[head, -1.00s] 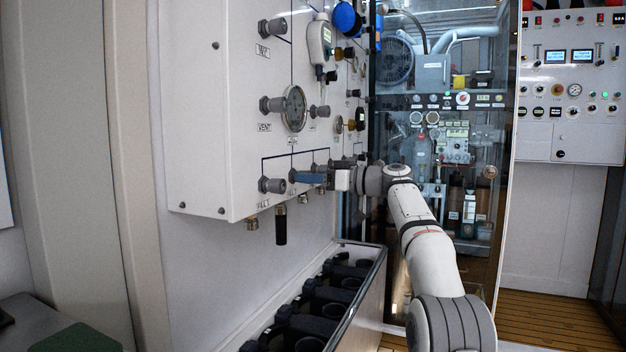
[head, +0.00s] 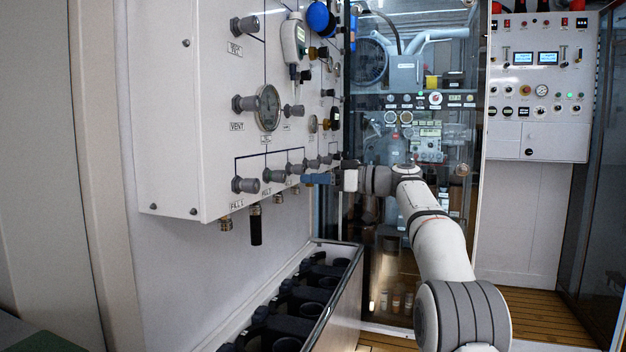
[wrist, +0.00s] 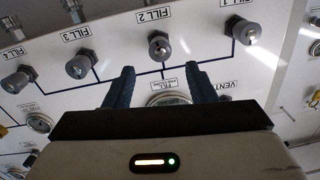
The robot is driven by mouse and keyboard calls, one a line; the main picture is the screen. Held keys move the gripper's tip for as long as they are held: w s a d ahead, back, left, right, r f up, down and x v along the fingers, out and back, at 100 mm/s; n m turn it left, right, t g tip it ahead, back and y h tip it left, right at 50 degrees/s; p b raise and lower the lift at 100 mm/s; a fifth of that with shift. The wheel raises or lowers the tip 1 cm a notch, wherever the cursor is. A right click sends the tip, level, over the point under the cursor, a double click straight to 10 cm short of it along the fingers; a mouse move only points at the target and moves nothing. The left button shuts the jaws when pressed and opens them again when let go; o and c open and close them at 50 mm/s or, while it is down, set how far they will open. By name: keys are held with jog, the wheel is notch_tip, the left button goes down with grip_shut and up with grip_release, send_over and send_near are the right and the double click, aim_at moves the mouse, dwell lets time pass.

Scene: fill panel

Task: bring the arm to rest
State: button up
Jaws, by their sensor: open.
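My gripper (head: 308,179) has blue fingers and is in front of the lower row of the white fill panel (head: 185,110), apart from the knobs. In the wrist view my gripper (wrist: 165,72) is open, with nothing between its fingers. That view shows the panel upside down. The FILL 2 knob (wrist: 159,46) lies just beyond the fingertips, with the FILL 1 knob (wrist: 246,32) to the right and the FILL 3 knob (wrist: 81,65) to the left. My arm reaches out from the lower right, bent at the elbow.
A rack of dark cylinders (head: 290,305) stands below the panel. A dark hose end (head: 256,226) hangs under the panel. A glass-fronted cabinet (head: 415,150) stands behind my arm. A second control panel (head: 540,90) is at the right, above clear wooden floor (head: 540,318).

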jog(key=s+d+r+m+h+p, duration=0.25)
jog(key=s+m+h+p, duration=0.55)
jog(key=s+p, duration=0.8)
jog(key=s+d+f+m+g+h+p, duration=0.1)
jog(key=s+d+h+p, duration=0.2)
jog(key=s, duration=0.6)
jog(key=s+d+f+m+h+p, duration=0.2)
jog(key=s+d+h+p, duration=0.1)
jog(key=s+p, duration=0.5)
jog(key=s+d+f+m+g+h+p, duration=0.1)
jog(key=s+d+p, duration=0.4)
jog(key=s, duration=0.6)
jog(key=shift+s+f+m+g+h+p, duration=0.15)
jog(key=shift+f+m+g+h+p, duration=0.15)
jog(key=shift+f+m+h+p, duration=0.55)
jog(key=shift+d+r+h, duration=0.1)
jog(key=shift+r+h, duration=0.15)
jog(key=shift+r, duration=0.15)
jog(key=shift+c, duration=0.2)
